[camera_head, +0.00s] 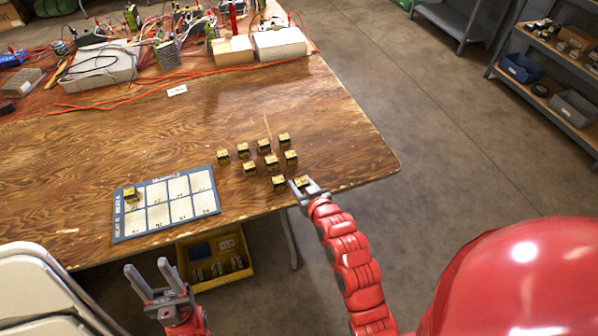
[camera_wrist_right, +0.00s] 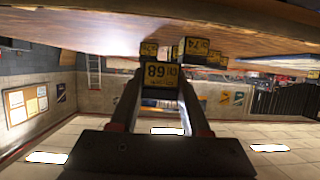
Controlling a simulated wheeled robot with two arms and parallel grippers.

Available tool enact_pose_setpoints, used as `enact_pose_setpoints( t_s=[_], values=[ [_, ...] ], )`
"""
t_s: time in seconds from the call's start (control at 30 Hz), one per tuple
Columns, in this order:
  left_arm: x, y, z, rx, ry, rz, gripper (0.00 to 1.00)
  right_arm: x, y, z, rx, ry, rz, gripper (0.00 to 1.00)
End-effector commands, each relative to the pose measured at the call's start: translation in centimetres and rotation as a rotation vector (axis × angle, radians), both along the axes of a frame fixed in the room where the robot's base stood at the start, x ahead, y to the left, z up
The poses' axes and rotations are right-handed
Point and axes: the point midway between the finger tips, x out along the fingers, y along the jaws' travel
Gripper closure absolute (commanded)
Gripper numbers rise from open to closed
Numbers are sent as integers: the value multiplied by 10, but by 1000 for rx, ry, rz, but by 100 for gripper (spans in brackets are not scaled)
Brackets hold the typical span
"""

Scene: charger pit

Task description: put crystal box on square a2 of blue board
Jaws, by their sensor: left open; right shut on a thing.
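The blue board (camera_head: 116,222) lies near the table's front left, with pale squares in two rows. One small black box with a yellow top (camera_head: 131,194) sits at its far left corner. My right gripper (camera_head: 302,188) is shut on a similar box (camera_head: 301,181) at the table's right front edge. In the right wrist view this held box (camera_wrist_right: 160,76) has a yellow number label and sits between the fingertips (camera_wrist_right: 158,88). I cannot read which box is the crystal one. My left gripper (camera_head: 150,277) is open and empty, in front of the table edge.
Several similar boxes (camera_head: 264,146) stand loosely right of the board on the wooden table (camera_head: 330,120). Wires and devices (camera_head: 105,62) crowd the back. A yellow bin (camera_head: 243,267) is under the table; white chairs (camera_head: 35,290) stand at front left.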

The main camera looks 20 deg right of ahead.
Motion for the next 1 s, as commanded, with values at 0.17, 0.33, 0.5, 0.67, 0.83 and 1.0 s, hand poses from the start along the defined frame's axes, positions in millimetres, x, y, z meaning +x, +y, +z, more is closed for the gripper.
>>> enact_pose_setpoints(
  t_s=[0.17, 0.33, 0.5, 0.67, 0.83, 1.0],
  values=[
    [0, 0, 9, 0, 0, 0, 50, 35, -8, -1, 0, -1, 1, 100],
    [0, 0, 11, 0, 0, 0, 50, 46, -10, -4, 0, -1, 1, 100],
    [0, 0, 14, 0, 0, 0, 50, 58, -13, -5, 2, 3, 0, 100],
    [0, 0, 23, 0, 0, 0, 50, 60, -14, -26, 0, 8, 1, 100],
    [0, 0, 23, 0, 0, 0, 50, 61, -14, -37, 0, 1, 1, 100],
    [0, 0, 22, 0, 0, 0, 50, 61, -14, -37, 0, 0, 0, 100]
  ],
)
